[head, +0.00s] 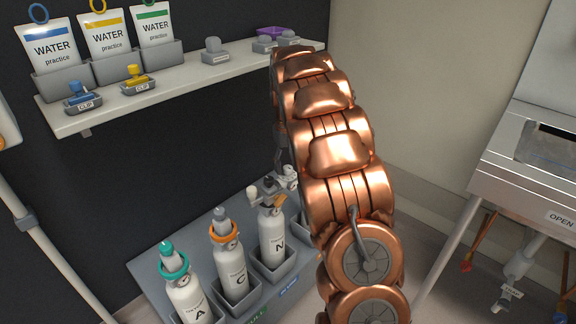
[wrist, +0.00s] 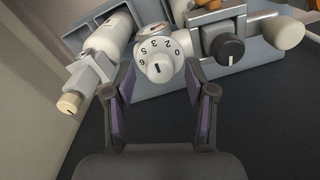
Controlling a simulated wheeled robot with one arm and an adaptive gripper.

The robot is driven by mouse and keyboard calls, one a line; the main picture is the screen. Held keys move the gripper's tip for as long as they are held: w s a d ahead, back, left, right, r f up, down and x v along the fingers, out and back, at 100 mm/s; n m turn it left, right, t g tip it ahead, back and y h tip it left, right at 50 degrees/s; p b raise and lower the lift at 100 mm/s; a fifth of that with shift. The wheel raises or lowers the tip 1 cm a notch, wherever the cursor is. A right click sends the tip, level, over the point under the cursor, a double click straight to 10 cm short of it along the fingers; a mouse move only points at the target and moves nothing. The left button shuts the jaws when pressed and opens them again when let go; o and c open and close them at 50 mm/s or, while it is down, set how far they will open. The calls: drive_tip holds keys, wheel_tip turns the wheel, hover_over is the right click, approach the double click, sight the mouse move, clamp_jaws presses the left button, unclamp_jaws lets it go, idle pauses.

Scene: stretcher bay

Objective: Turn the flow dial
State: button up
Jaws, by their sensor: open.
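The flow dial (wrist: 157,66) shows in the wrist view as a round white knob with black numbers around it and a short black mark on its face. My gripper (wrist: 158,78) is open, with one purple-padded finger to each side of the dial. I see gaps beside the dial and cannot tell any touch.
A black knob (wrist: 229,48) is close right of the dial, with a cream knob (wrist: 287,33) beyond. White cylinders A (head: 187,298), C (head: 231,270) and N (head: 271,240) stand in a grey rack (head: 148,262). A shelf (head: 215,76) holds water bags; a metal cart (head: 520,185) stands right.

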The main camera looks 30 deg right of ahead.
drive_tip(key=shift+f, duration=0.3)
drive_tip(key=shift+c, duration=0.3)
clamp_jaws()
